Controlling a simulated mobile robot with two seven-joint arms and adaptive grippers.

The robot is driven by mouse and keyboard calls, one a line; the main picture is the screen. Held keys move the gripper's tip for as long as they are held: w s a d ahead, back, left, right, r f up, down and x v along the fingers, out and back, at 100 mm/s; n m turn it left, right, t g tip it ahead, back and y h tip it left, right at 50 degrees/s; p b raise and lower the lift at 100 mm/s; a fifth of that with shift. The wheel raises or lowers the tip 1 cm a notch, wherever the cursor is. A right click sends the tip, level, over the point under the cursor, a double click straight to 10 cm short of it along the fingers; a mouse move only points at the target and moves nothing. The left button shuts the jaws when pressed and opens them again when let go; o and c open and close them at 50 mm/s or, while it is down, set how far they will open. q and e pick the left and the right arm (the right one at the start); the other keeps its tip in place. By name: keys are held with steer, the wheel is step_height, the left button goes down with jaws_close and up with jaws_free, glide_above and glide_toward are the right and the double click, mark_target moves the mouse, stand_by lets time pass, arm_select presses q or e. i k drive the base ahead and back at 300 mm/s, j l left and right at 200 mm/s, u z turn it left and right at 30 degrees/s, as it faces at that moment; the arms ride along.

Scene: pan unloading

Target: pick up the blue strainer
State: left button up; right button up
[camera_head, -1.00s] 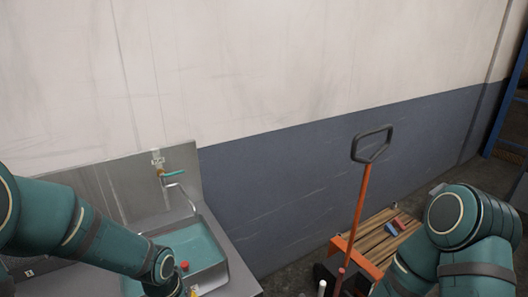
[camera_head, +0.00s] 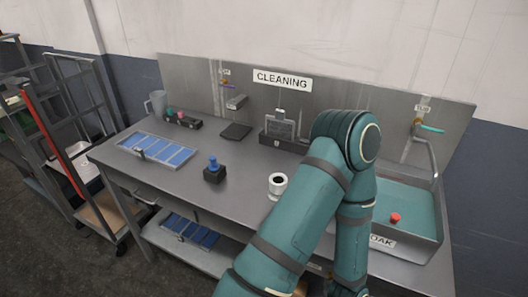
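I cannot pick out a blue strainer for certain. A small blue piece (camera_head: 213,161) stands upright on a black block (camera_head: 214,176) on the grey cleaning bench (camera_head: 240,193). A flat tray with blue panels (camera_head: 160,151) lies on the bench at the left. Another blue-panelled item (camera_head: 190,231) lies on the shelf below. One of my arms rises in front of the bench's right part and bends down again. Its gripper is out of the picture, and so is the other gripper.
A white cup (camera_head: 277,184) stands mid-bench. A grey jug (camera_head: 155,104) and a dark flat pad (camera_head: 236,131) sit farther back. A rack (camera_head: 84,101) stands at left.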

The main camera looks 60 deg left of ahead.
mark_target(213, 167)
steer(key=u, duration=2.3)
steer(key=i+j, duration=0.2)
steer(key=j, duration=0.2)
steer(key=i+j, duration=0.15)
steer(key=j, duration=0.25)
steer(key=i+j, duration=0.2)
steer(key=j, duration=0.2)
